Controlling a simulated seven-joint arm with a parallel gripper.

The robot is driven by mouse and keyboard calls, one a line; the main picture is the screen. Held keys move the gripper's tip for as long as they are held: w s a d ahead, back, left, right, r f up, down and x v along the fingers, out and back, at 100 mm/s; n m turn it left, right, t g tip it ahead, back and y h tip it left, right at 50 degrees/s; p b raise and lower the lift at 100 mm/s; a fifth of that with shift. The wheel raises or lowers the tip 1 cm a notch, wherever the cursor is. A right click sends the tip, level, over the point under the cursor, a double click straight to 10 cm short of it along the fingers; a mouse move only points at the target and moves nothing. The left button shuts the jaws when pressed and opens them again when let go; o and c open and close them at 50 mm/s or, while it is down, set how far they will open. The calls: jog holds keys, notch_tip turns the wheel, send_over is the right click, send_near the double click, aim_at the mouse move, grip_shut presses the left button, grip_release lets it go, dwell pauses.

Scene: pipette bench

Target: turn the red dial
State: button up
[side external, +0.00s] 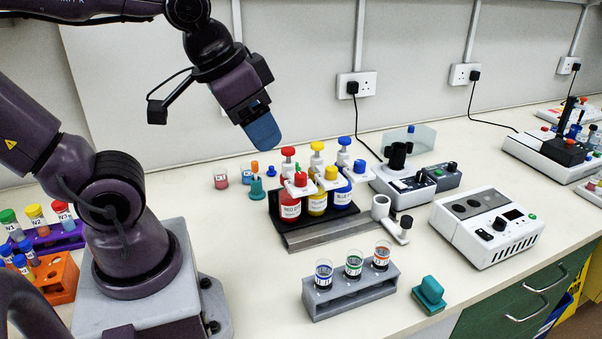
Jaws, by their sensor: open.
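My gripper (262,131) hangs in the air at the upper middle, with blue fingers pointing down. I see it nearly side-on, so the gap between its fingers is hidden; it appears empty. It is above and left of a black stand (273,208) holding a red bottle (289,208), a yellow bottle (317,203) and a blue bottle (342,197). Behind the bottles are a red knob (288,151), a yellow knob (317,146) and a blue knob (344,141). I cannot tell which red knob is the dial.
A grey rack (350,295) with three vials stands in front, beside a teal block (429,294). A white instrument (487,228) and a grey device (403,188) stand right. Purple and orange (62,275) tube racks are at left.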

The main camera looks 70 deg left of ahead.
aim_at(301, 174)
jog(key=w+a+f+n+g, duration=0.5)
jog(key=w+a+f+n, duration=0.1)
jog(key=w+a+n, duration=0.6)
jog(key=shift+m, duration=0.4)
jog(key=f, duration=0.8)
jog(key=a+f, duration=0.1)
jog(key=f, duration=0.3)
jog(key=shift+s+a, duration=0.1)
jog(key=shift+s, duration=0.15)
jog(key=c, duration=0.9)
